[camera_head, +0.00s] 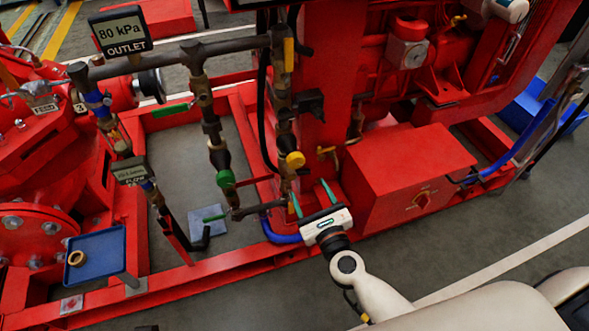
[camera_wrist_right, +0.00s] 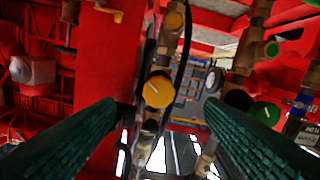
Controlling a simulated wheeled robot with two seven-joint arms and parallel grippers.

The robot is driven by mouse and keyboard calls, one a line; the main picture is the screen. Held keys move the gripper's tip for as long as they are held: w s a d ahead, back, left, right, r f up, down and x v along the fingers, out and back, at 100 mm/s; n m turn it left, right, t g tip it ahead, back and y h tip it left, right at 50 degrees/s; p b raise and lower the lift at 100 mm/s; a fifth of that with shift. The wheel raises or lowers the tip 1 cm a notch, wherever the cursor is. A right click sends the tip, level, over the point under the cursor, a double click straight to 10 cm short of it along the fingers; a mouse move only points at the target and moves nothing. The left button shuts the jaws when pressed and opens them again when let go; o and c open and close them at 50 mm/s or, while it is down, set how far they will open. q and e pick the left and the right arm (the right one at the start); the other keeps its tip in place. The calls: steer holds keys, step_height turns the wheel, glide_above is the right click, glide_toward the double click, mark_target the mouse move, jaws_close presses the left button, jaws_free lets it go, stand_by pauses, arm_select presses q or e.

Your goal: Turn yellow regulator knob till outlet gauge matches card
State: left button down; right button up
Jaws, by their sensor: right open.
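The yellow regulator knob (camera_head: 295,159) sits on a vertical brass-and-dark pipe. In the right wrist view the knob (camera_wrist_right: 158,91) faces me, with a pale line on its face, between the fingers in the picture. My right gripper (camera_head: 311,196) is open and empty, fingers pointing up toward the knob from just below it; they do not touch it. A black display (camera_head: 122,31) reads "80 kPa OUTLET". A round white-faced gauge (camera_wrist_right: 212,78) shows in the wrist view, too small to read. My left gripper is out of view.
A green knob (camera_head: 225,179) is on the pipe to the left. A smaller display (camera_head: 131,171) stands lower left, near a blue tray (camera_head: 97,257) holding a brass ring. Red frame rails surround the pipes.

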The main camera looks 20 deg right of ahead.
mark_target(297, 164)
steer(key=shift+m, duration=0.3)
steer(key=w, duration=0.6)
steer(key=shift+a+r, duration=0.1)
steer(key=shift+r, duration=0.25)
steer(key=w, duration=0.5)
steer(key=shift+w+a+f, duration=0.1)
steer(key=shift+w, duration=0.45)
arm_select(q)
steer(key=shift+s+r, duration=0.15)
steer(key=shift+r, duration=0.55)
